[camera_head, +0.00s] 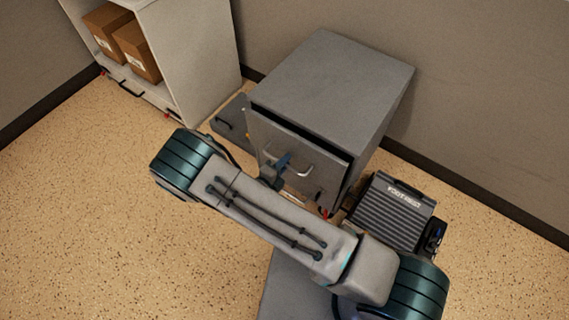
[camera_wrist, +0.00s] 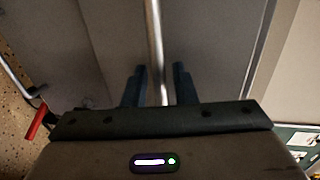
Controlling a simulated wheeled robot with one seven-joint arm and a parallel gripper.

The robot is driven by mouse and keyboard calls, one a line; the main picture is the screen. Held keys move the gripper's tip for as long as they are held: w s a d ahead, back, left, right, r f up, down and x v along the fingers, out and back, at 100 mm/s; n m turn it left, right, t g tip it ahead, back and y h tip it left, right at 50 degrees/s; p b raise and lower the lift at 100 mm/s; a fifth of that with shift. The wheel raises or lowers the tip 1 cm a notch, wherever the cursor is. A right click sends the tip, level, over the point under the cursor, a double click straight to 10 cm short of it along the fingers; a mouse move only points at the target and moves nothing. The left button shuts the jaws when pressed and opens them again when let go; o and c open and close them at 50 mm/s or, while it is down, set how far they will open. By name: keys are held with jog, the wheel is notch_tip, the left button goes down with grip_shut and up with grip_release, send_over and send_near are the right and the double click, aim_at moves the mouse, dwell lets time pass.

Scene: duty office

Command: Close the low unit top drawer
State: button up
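The low unit (camera_head: 335,75) is a grey metal cabinet against the wall in the head view. Its top drawer (camera_head: 290,150) stands a little way out, with a dark gap above its front. A pale bar handle (camera_head: 303,170) is on the drawer front. My gripper (camera_head: 284,161) is at the drawer front, left of the handle's visible part, and my arm hides the lower part of the unit. In the wrist view, the two dark fingers (camera_wrist: 158,82) are apart, with the metal handle bar (camera_wrist: 156,45) between them. I cannot tell whether they touch it.
A lower door (camera_head: 231,122) with a dark handle stands open at the unit's left. A grey ribbed footrest (camera_head: 389,213) lies on the floor at the right. A white shelf unit (camera_head: 196,55) holding cardboard boxes (camera_head: 136,50) stands at the left. The speckled floor at the left is clear.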

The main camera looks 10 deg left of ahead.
grip_shut()
jog(key=shift+r+x, duration=0.2)
jog(key=shift+x, duration=0.8)
jog(key=shift+r+x, duration=0.25)
jog(key=shift+x, duration=0.75)
jog(key=shift+c, duration=0.7)
grip_release()
jog(key=shift+w+r, duration=0.1)
jog(key=shift+w, duration=0.05)
jog(key=shift+o, duration=0.7)
jog(key=shift+w+d, duration=0.1)
jog(key=shift+d, duration=0.05)
jog(key=p+v, duration=0.2)
jog(key=v, duration=1.2)
jog(key=shift+f, duration=0.2)
